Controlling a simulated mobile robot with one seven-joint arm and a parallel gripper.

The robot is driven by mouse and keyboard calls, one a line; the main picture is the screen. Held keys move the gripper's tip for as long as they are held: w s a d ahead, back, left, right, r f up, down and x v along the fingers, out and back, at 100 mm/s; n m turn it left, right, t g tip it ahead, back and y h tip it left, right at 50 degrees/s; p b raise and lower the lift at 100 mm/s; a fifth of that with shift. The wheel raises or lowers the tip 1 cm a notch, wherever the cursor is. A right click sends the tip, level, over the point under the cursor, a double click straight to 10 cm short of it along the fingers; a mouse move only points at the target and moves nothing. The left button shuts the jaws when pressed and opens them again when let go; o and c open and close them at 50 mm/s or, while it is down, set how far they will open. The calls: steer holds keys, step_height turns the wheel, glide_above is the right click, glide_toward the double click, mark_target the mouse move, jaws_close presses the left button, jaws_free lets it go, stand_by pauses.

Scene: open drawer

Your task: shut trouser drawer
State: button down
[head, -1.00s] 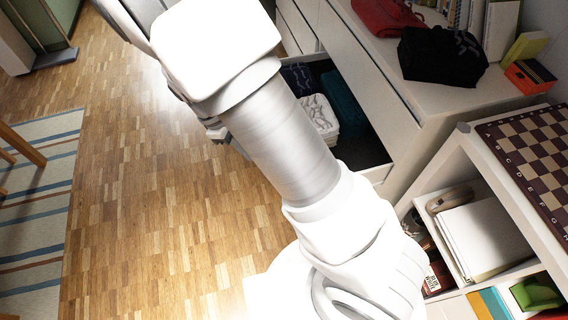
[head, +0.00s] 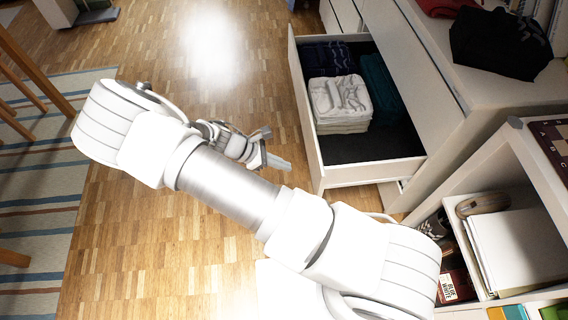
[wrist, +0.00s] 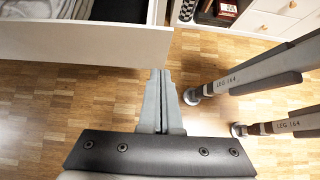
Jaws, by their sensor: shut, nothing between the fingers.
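The open drawer (head: 306,112) sticks out of the white dresser at the upper right of the head view. Folded dark clothes, a white patterned stack (head: 340,103) and teal fabric lie inside it. In the wrist view the drawer's white front panel (wrist: 80,45) spans the upper left. My gripper (head: 288,165) is shut and empty, just left of the drawer's near front corner in the head view. In the wrist view its closed fingers (wrist: 160,75) point toward the panel's right end. I cannot tell whether they touch it.
A white shelf unit (head: 520,185) with boxes and books stands right of the drawer. A black bag (head: 500,42) lies on the dresser top. A striped rug (head: 50,190) and wooden furniture legs are at left. Wooden floor (head: 230,80) before the drawer is clear.

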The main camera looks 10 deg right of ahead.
mark_target(320, 173)
steer(key=b+x, duration=0.1)
steer(key=x, duration=0.2)
steer(key=d+r+b+x, duration=0.1)
steer(key=x, duration=0.4)
steer(key=shift+d+b, duration=0.4)
steer(key=shift+d, duration=0.55)
steer(key=shift+d, duration=0.15)
